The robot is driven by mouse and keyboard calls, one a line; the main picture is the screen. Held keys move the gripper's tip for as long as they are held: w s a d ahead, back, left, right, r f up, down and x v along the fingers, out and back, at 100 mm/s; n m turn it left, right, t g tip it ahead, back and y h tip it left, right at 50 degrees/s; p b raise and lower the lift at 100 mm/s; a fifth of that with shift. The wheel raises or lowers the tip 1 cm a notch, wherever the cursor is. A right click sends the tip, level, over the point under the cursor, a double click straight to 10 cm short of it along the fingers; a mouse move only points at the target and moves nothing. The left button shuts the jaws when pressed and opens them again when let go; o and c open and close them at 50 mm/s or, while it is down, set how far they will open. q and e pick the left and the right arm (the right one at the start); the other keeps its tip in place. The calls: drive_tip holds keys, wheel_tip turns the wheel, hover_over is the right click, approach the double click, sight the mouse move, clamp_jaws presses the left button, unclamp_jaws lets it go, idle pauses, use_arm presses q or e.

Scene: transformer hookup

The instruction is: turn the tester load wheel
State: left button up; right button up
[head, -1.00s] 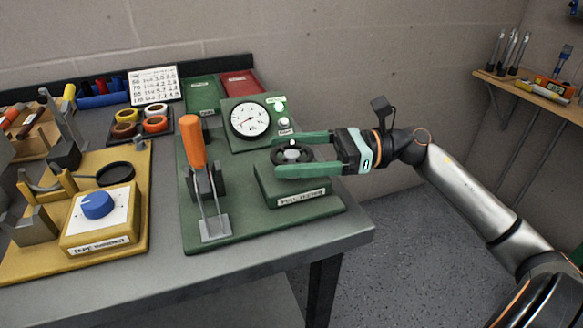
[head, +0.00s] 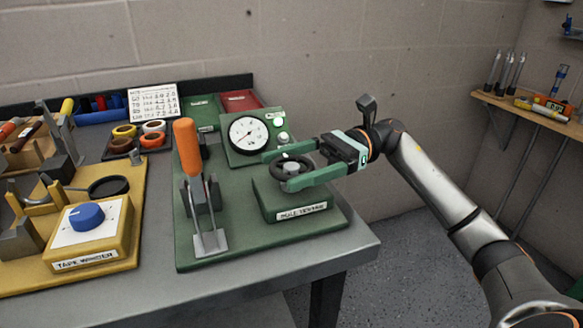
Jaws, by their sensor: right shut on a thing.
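The tester load wheel (head: 291,169) is a dark hand wheel with a grey hub on top of the green pull tester block (head: 297,205). My right gripper (head: 275,171) comes in from the right with its green fingers on either side of the wheel, shut on it. The fingers hide part of the wheel's rim. The tester's round white dial (head: 249,134) with a needle stands behind the wheel. An orange-handled toggle clamp (head: 188,150) stands upright on the same green base (head: 232,247). My left gripper is not in view.
The yellow tape winder (head: 95,236) with a blue knob stands at the left. Tape rolls (head: 153,126), a chart card (head: 153,102) and green and red trays (head: 240,100) lie at the back. A wooden shelf (head: 530,105) with tools is at the right.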

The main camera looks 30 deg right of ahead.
idle(0.4)
drive_tip(key=o, duration=1.1)
drive_tip(key=d, duration=1.2)
drive_tip(key=shift+s+d, duration=0.25)
drive_tip(key=shift+s, duration=0.1)
